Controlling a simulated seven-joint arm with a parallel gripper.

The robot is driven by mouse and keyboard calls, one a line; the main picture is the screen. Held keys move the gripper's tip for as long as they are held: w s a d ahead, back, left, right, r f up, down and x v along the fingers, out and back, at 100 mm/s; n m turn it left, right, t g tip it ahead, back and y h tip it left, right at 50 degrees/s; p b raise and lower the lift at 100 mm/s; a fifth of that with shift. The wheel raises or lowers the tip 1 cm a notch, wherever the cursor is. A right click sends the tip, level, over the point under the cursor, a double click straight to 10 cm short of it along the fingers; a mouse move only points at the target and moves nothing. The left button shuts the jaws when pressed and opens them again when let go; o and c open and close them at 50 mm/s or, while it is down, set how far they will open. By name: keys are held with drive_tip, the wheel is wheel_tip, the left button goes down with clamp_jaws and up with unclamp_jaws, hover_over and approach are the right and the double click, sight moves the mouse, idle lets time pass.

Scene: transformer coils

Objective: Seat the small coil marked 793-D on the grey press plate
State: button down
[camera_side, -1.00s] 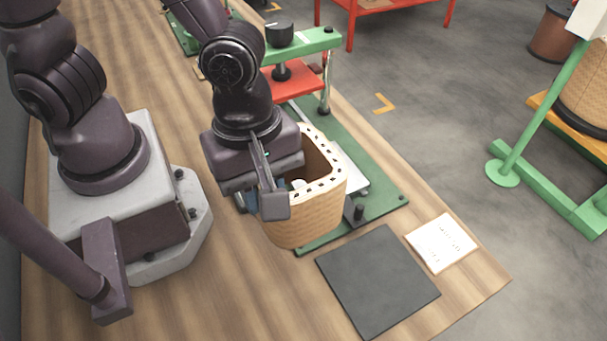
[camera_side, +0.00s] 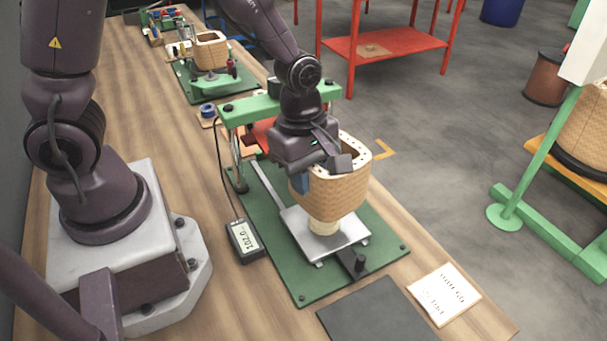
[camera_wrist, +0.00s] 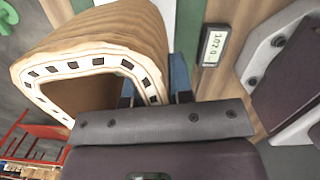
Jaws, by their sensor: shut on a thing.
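My gripper (camera_side: 320,172) is shut on the wall of a tan woven coil (camera_side: 335,196), one finger inside and one with a blue pad outside. The coil hangs upright, open top up, over the grey press plate (camera_side: 352,238). A cream round post (camera_side: 325,228) shows between the coil's underside and the plate; its upper part is hidden. The coil appears clear of the plate. In the wrist view the coil (camera_wrist: 150,30) shows its pale rim with dark slots, and my gripper (camera_wrist: 152,88) pinches its near wall. No 793-D marking is readable.
The plate lies on a green press base (camera_side: 275,235) with a green crossbeam (camera_side: 245,110) behind. A display box (camera_side: 244,241) reading about 102.0 stands left. A dark mat (camera_side: 380,312) and paper card (camera_side: 444,293) lie in front. Another coil (camera_side: 207,52) stands behind.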

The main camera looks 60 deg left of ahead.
sight(306, 209)
drive_tip(key=shift+f, duration=2.5)
drive_tip(key=shift+f, duration=1.1)
drive_tip(key=shift+f, duration=0.25)
drive_tip(key=c, duration=0.9)
unclamp_jaws()
drive_tip(key=shift+s, duration=0.1)
drive_tip(key=shift+r, duration=0.1)
drive_tip(key=r, duration=0.4)
drive_tip(key=a+r, duration=0.1)
drive_tip(key=r, duration=0.7)
drive_tip(key=shift+s+a+r, duration=0.1)
drive_tip(key=shift+a+r, duration=0.15)
drive_tip(key=shift+r, duration=0.1)
